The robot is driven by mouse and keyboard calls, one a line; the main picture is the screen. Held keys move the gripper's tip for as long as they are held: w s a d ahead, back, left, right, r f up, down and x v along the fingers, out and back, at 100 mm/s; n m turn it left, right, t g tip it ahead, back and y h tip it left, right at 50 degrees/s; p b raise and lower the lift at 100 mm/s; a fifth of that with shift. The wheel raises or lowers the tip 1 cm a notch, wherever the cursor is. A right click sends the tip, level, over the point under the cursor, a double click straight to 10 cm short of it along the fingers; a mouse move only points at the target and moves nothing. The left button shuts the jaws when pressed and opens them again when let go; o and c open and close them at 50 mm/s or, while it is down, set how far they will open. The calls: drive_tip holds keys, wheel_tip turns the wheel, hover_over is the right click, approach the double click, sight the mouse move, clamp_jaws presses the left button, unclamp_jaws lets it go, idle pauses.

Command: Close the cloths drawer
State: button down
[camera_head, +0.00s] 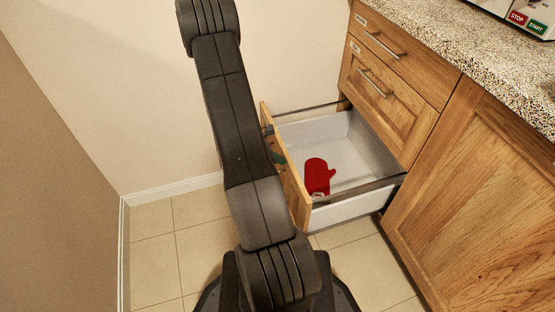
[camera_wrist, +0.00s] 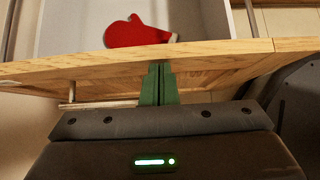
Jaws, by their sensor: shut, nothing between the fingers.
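The bottom drawer (camera_head: 345,150) of the wooden cabinet stands pulled well out, with its wooden front (camera_head: 297,190) facing left. A red oven mitt (camera_head: 318,177) lies on the drawer's pale floor; it also shows in the wrist view (camera_wrist: 135,32). My gripper (camera_wrist: 160,68) has its green fingers shut together with nothing between them. The fingertips are at the outer side of the drawer front (camera_wrist: 225,52), close to its top edge; I cannot tell if they touch it. In the head view my arm hides part of the drawer front. A metal handle (camera_wrist: 95,104) shows left of the fingers.
Two shut drawers (camera_head: 380,45) (camera_head: 375,93) with bar handles sit above the open one. A cabinet door (camera_head: 480,200) is at the right under a speckled countertop (camera_head: 440,40). A wall (camera_head: 150,90) stands behind and left; tiled floor (camera_head: 160,250) is clear at the left.

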drive_tip(key=w+d+b, duration=0.2)
drive_tip(key=w+d, duration=0.1)
drive_tip(key=d, duration=0.7)
drive_tip(key=w+d+b, duration=0.2)
drive_tip(key=w+d, duration=0.1)
drive_tip(key=d, duration=0.7)
drive_tip(key=w+d+b, duration=0.2)
drive_tip(key=w+d, duration=0.1)
drive_tip(key=d, duration=0.7)
drive_tip(key=shift+w+d+b, duration=0.2)
drive_tip(key=shift+w+b, duration=0.2)
